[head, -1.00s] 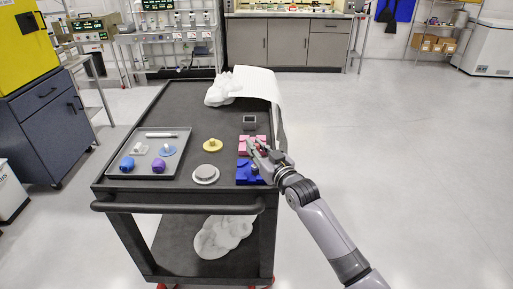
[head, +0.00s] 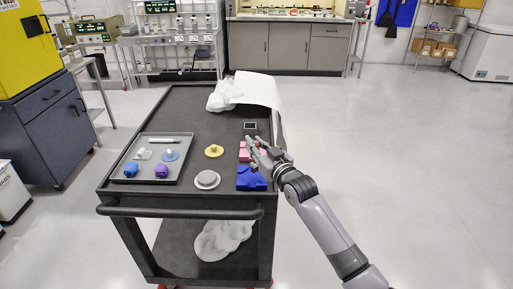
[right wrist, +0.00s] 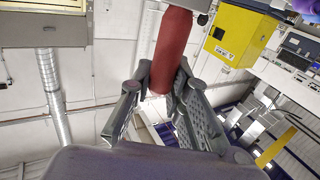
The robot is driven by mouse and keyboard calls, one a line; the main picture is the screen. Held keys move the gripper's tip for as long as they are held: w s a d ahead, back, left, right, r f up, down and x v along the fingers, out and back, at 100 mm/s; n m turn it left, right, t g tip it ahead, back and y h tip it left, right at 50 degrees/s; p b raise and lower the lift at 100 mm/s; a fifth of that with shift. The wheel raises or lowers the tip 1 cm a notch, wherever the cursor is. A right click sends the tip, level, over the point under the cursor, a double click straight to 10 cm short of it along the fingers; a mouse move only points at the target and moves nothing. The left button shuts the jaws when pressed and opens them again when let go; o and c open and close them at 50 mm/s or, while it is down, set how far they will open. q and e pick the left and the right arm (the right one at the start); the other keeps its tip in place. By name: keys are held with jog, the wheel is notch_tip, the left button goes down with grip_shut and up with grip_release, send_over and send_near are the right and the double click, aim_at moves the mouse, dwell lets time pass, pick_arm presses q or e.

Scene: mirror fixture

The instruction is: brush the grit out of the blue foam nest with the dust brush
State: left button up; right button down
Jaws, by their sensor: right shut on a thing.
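The blue foam nest (head: 250,180) lies at the near right corner of the dark cart top. I cannot make out grit in it. In the right wrist view the fingers (right wrist: 160,92) are shut on a red cylindrical handle (right wrist: 172,50), which I take to be the dust brush. Its bristles are not visible. My left gripper is not in view.
A pink nest (head: 244,153) sits behind the blue one, and a small dark square box (head: 250,127) behind that. A round grey piece on a white disc (head: 207,179), a yellow knobbed disc (head: 214,151) and a grey tray (head: 184,177) with small parts stand to the left.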

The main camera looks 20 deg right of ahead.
jog(key=shift+r+p, duration=0.3)
jog(key=shift+r, duration=0.4)
jog(key=shift+d+r+p, duration=0.15)
jog(key=shift+r+p, duration=0.15)
jog(key=shift+r, duration=0.05)
jog(key=shift+r+p, duration=0.6)
jog(key=shift+r, duration=0.45)
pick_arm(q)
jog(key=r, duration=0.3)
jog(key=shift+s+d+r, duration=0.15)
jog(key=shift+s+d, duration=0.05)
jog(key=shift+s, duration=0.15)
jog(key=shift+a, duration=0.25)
